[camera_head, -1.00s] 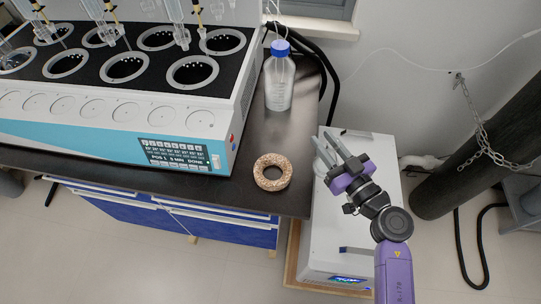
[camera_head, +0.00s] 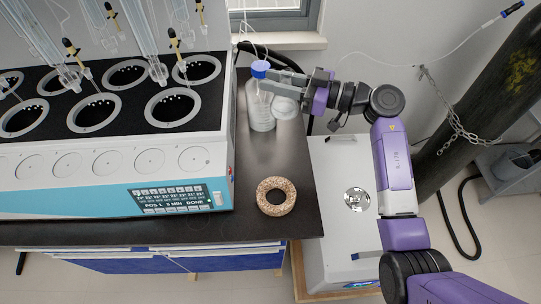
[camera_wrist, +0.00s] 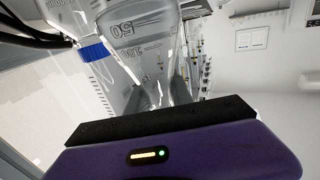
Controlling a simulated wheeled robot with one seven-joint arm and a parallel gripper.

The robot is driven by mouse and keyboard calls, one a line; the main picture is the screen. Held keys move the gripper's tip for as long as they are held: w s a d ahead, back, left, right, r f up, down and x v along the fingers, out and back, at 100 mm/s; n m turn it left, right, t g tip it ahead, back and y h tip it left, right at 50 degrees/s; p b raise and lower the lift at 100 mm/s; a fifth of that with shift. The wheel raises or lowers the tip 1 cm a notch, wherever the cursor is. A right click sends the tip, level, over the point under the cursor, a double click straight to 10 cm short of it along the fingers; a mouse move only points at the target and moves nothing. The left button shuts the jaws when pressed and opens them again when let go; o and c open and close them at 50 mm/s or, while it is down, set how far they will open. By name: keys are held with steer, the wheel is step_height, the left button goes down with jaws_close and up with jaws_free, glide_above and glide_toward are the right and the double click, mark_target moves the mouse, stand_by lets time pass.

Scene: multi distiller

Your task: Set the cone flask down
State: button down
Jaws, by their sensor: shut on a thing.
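The cone flask (camera_head: 285,106) is clear glass. In the head view it hangs below my gripper beside the blue-capped bottle, over the bench's back right part. In the wrist view the cone flask (camera_wrist: 140,45) fills the upper middle, with printed graduations, its narrow part toward the jaws. My gripper (camera_head: 284,79) is shut on the flask's narrow upper part, reaching in from the right. The fingertips are hard to see against the glass. I cannot tell whether the flask's base touches the bench top. A cork ring (camera_head: 262,199) lies empty on the bench nearer the front edge.
The blue-capped bottle (camera_head: 259,112) stands very close to the flask; I cannot tell if they touch. A large distiller (camera_head: 100,170) fills the bench's left. A white box (camera_head: 340,235) with a round metal plate stands right of the bench. The bench around the ring is clear.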

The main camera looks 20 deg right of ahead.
step_height(320, 180, down, 18)
steer(key=shift+f+b, duration=0.2)
steer(key=shift+b, duration=1)
steer(key=c, duration=1.1)
jaws_free()
steer(key=shift+f, duration=0.1)
steer(key=v, duration=1.2)
steer(key=shift+s, duration=0.1)
